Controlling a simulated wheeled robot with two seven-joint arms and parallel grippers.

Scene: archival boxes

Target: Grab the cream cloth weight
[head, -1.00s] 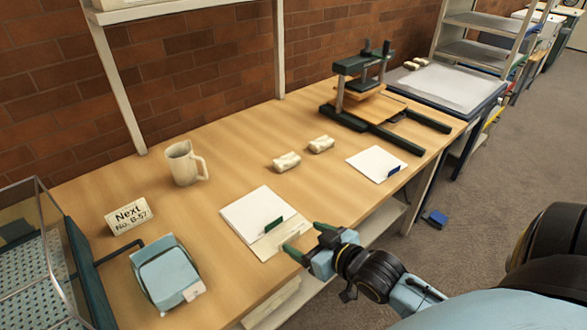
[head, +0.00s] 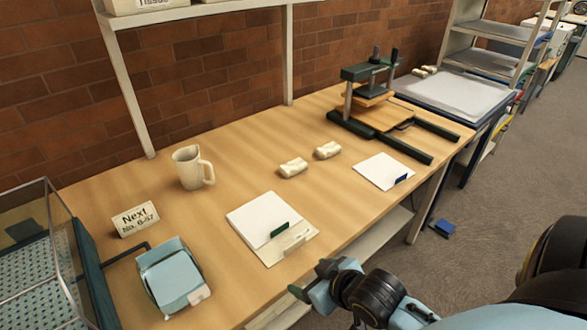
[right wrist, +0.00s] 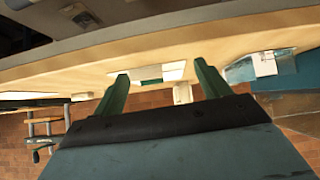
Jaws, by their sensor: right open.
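Two small cream cloth weights lie side by side on the wooden table in the head view: one nearer (head: 293,167), one just right and behind (head: 328,150). A further cream pair (head: 424,71) lies by the grey-topped surface at the back right. My right gripper (head: 311,279) is at the table's front edge, well in front of the near weights, and touches none of them. In the right wrist view its green fingers (right wrist: 162,82) are spread with nothing between them. I cannot pick out the weights surely there. My left gripper is not in view.
A white folder with a green tab (head: 262,222) lies between my right gripper and the weights. A cream jug (head: 190,168) stands to their left, a press (head: 372,95) behind right, a white sheet (head: 382,170) right. A light blue box (head: 170,278) sits front left.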

